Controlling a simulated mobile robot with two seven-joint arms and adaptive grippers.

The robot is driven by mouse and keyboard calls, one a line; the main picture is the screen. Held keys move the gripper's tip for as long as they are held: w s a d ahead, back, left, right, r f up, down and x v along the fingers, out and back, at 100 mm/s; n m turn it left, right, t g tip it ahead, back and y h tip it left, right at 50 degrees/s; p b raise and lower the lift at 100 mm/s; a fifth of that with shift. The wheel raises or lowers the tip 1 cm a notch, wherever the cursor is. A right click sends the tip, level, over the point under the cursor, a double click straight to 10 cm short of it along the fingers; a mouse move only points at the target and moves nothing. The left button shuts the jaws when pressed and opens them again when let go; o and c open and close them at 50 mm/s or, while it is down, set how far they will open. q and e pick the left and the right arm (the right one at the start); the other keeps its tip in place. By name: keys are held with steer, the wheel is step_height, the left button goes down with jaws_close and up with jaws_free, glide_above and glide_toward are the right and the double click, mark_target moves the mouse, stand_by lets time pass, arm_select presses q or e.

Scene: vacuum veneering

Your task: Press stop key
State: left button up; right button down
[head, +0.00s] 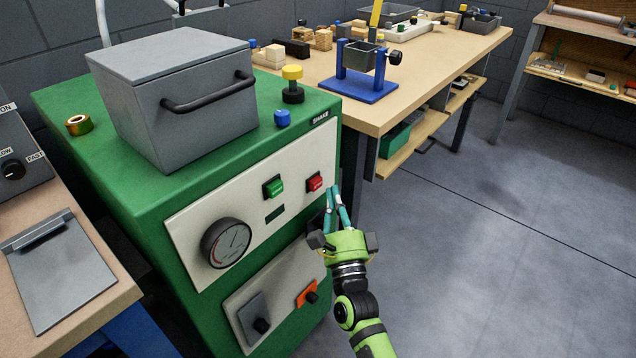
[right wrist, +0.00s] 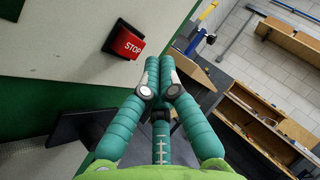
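The red stop key (head: 315,182) sits on the pale front panel of the green machine, right of a green key (head: 274,187). In the right wrist view the stop key (right wrist: 127,42) shows its STOP label, up and left of the fingertips. My right gripper (head: 334,190) has its teal fingers together, beside and just right of the stop key in the head view. In the right wrist view its fingertips (right wrist: 160,62) are close together with nothing seen between them. They appear apart from the key. My left gripper is not in view.
The green machine (head: 75,115) carries a grey lidded box (head: 170,70) with a black handle. A dial (head: 226,243) is left on the panel; an orange switch (head: 307,293) is below. A workbench (head: 430,75) stands behind. Floor at right (head: 500,230) is clear.

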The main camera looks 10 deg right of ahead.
steer(key=s+d, duration=0.1)
steer(key=s+d+p, duration=0.1)
steer(key=s, duration=0.1)
steer(key=shift+s+d, duration=0.15)
steer(key=shift+d, duration=0.15)
stand_by(0.6)
